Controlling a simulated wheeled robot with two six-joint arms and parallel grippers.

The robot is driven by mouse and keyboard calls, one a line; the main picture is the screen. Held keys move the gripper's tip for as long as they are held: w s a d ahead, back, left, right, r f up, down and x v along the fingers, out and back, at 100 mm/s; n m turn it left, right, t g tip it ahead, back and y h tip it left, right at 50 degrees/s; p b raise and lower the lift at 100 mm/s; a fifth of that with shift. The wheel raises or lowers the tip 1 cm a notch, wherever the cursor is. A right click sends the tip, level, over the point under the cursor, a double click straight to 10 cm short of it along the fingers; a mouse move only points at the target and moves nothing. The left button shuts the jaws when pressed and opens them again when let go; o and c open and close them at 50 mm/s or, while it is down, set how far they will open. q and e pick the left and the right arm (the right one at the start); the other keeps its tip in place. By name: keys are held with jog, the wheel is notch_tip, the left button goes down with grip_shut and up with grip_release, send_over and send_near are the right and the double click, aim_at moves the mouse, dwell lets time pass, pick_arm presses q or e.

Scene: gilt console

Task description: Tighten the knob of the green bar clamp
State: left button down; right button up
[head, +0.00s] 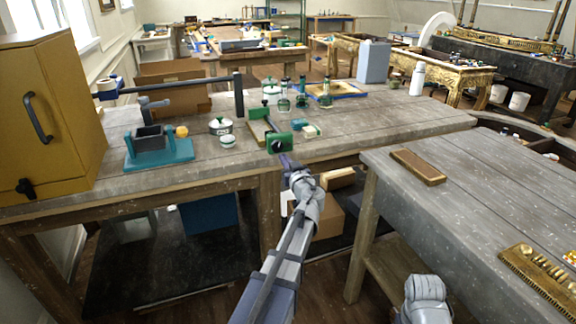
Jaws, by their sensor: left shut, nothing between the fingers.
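The green bar clamp (279,143) lies near the front edge of the grey wooden workbench. Its green block with a dark round opening or knob faces me, and a dark bar runs back from it to another green part. My left gripper (287,163) is shut and empty, right at the near side of the green block. I cannot tell whether its fingertips touch the clamp. The knob is small and partly hidden. Part of my right arm shows at the bottom right, but its fingers are not visible.
A blue vise (158,152), lidded pots (220,126) and a yellow cabinet (50,115) stand to the left. Green-capped bottles (284,100) and a grey jug (373,62) stand behind. A second bench (470,190) at the right bears a brown block (418,167).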

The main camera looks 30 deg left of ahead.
pick_arm(q)
jog(key=shift+w+a, duration=0.3)
jog(key=shift+a, duration=0.05)
